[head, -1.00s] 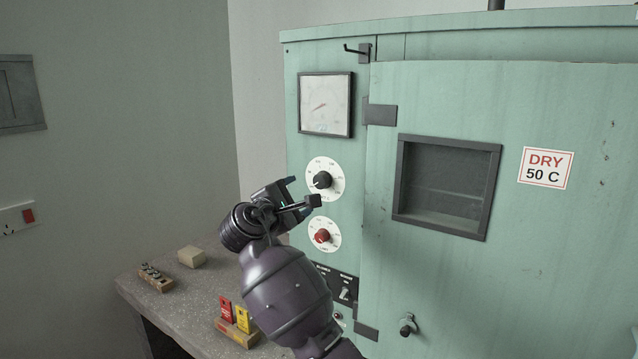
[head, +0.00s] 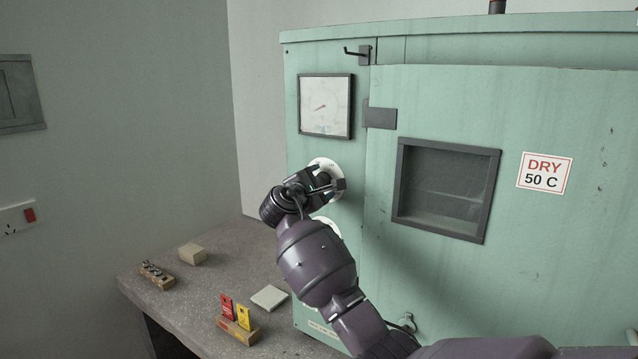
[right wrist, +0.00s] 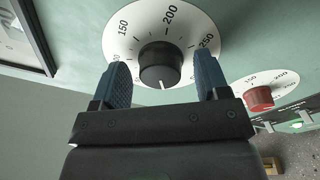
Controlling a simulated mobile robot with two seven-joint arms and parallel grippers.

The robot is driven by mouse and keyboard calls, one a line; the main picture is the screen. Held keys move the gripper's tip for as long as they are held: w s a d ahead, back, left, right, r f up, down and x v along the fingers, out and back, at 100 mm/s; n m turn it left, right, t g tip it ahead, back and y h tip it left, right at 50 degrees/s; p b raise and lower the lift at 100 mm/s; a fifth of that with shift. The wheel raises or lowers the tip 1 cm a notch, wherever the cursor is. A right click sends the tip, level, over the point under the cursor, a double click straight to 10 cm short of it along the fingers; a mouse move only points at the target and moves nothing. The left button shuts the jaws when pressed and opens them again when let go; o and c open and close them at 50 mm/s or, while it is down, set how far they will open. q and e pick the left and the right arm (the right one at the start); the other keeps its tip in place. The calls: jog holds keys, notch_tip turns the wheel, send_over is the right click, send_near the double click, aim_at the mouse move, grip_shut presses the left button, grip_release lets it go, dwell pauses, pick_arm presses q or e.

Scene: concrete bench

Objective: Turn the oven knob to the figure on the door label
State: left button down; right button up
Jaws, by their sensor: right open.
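The green oven (head: 335,284) has a door label (head: 544,173) reading "DRY 50 C". The upper black knob (right wrist: 160,64) sits on a white dial (right wrist: 122,42) whose figures 150, 200 and 250 show in the right wrist view. Its white pointer line faces the bottom of that picture, where the figures are hidden. My right gripper (right wrist: 166,88) is open, one finger on each side of the black knob, with gaps showing. In the head view my right gripper (head: 328,184) covers the knob and part of its dial (head: 327,164). My left gripper is not in view.
A red knob (right wrist: 259,98) on a second dial is beside the black one. A gauge (head: 325,105) is above. The bench (head: 190,292) holds a block with red and yellow tags (head: 237,322), a pale pad (head: 269,298) and a beige block (head: 193,253).

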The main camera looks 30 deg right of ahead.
jog(key=c, duration=0.9)
jog(key=shift+b, duration=0.3)
jog(key=m+b, duration=0.2)
jog(key=m, duration=0.1)
jog(key=m+b, duration=0.3)
jog(key=m+h+b, duration=0.1)
jog(key=m+b, duration=0.1)
jog(key=m, duration=0.2)
jog(key=shift+f+b, duration=0.25)
jog(key=shift+b, duration=0.1)
